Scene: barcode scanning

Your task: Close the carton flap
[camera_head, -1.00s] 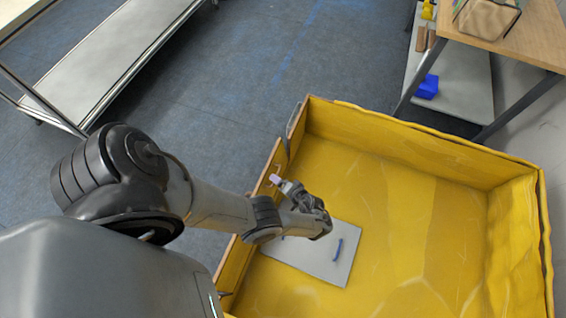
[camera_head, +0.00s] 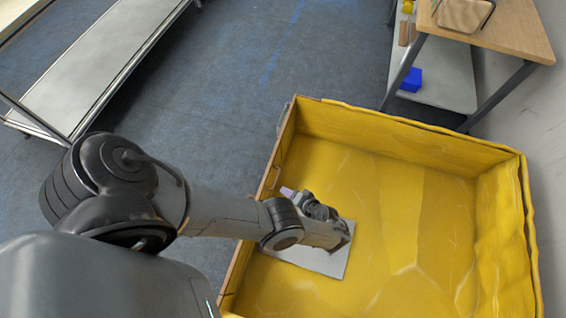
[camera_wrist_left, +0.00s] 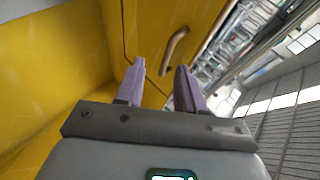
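The yellow carton (camera_head: 420,225) stands open-topped at the lower right of the head view. Its left side wall, which looks like the flap (camera_head: 262,195), now lines up with the far corner. My left arm reaches over this wall, and my left gripper (camera_head: 287,192) is inside the carton close to the wall. In the left wrist view the gripper's two purple fingers (camera_wrist_left: 160,82) are apart with nothing between them. Beyond them is a yellow panel with a brown handle (camera_wrist_left: 174,50) and a thin dark seam. Whether the fingers touch the panel I cannot tell. My right gripper is not in view.
A grey sheet (camera_head: 318,262) lies on the carton floor, partly under my arm. A wooden table (camera_head: 510,35) with a lower shelf holding a blue block (camera_head: 411,80) stands behind. A grey bench (camera_head: 100,65) is at upper left, with clear floor between.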

